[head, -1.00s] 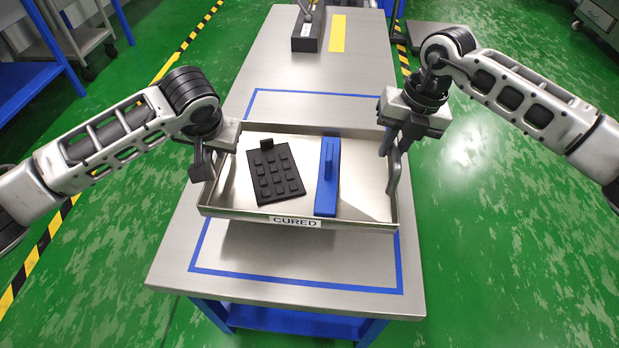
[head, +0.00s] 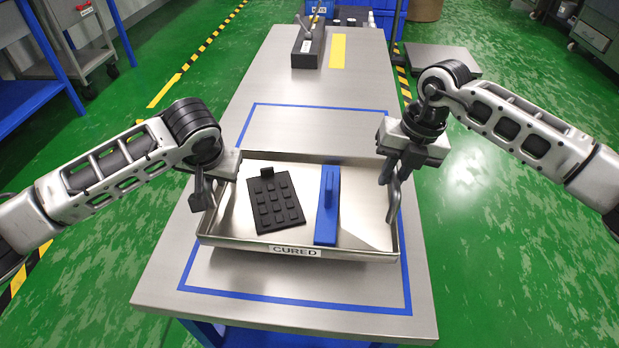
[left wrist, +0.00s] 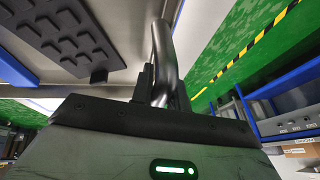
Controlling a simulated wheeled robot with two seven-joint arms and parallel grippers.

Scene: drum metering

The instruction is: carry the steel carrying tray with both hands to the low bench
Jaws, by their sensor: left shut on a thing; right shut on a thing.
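The steel carrying tray (head: 222,228) is held between my two grippers over the near part of a steel bench top, with its CURED label (head: 296,250) facing me. In it lie a black studded mat (head: 275,200) and a blue block with an upright handle (head: 326,208). My left gripper (head: 203,192) is shut on the tray's left handle; the left wrist view shows the curved metal handle (left wrist: 163,55) in the jaws. My right gripper (head: 391,190) is shut at the tray's right handle. I cannot tell exactly how high the tray is above the bench.
The steel bench (head: 300,135) has a blue tape rectangle (head: 270,105) marked on it. A dark fixture with levers (head: 308,45) and a yellow strip (head: 338,52) are at its far end. Green floor is open on both sides. A blue-framed table (head: 40,105) stands at the left.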

